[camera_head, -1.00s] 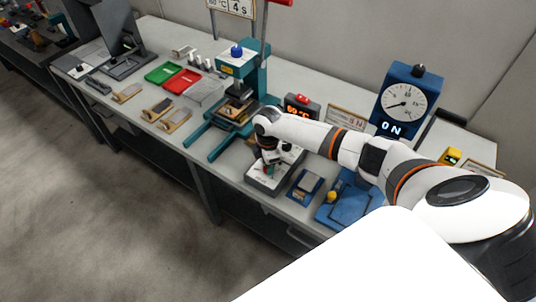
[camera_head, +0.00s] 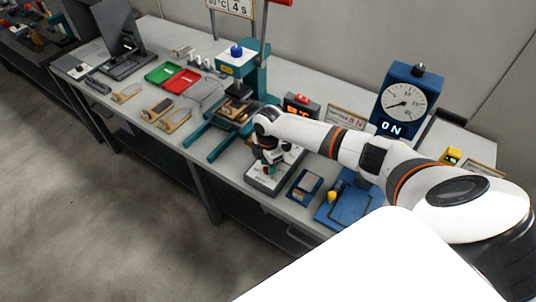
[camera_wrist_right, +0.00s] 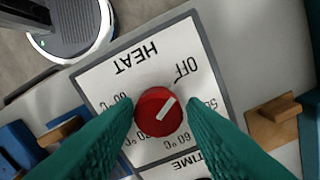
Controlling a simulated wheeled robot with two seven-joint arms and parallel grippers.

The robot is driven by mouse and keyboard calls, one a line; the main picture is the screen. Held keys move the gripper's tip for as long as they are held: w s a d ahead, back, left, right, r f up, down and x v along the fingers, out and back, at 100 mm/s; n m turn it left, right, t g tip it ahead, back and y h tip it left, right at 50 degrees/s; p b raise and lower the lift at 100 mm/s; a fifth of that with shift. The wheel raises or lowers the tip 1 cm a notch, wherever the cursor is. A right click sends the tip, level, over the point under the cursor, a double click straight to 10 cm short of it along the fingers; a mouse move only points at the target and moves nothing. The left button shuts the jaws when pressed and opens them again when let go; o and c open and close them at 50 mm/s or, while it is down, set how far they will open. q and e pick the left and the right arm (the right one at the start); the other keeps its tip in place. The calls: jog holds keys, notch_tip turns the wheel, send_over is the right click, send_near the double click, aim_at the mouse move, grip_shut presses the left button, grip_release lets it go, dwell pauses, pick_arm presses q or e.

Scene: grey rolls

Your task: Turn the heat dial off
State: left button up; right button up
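The heat dial (camera_wrist_right: 158,112) is a round red knob with a white pointer bar, on a white panel marked HEAT (camera_wrist_right: 137,57) in the right wrist view. The bar lies slanted, with its upper end toward the side where OFF (camera_wrist_right: 187,70) is printed, not squarely at that word. My right gripper (camera_wrist_right: 160,105) has its teal fingers apart, one on each side of the dial. Whether they touch it I cannot tell. In the head view the right gripper (camera_head: 268,163) is low over the panel (camera_head: 266,184), and the dial is hardly visible. My left gripper is not in view.
A teal press (camera_head: 240,70) stands left of my arm. A small box with a lit display (camera_head: 299,106) is behind the hand. A blue block (camera_head: 304,187) sits right beside the panel.

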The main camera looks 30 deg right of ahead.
aim_at(267, 166)
jog(key=shift+o, duration=1.3)
jog(key=shift+r, duration=0.1)
notch_tip(267, 166, up, 12)
jog(key=b, duration=0.2)
jog(key=shift+b, duration=0.3)
jog(key=shift+a, duration=0.1)
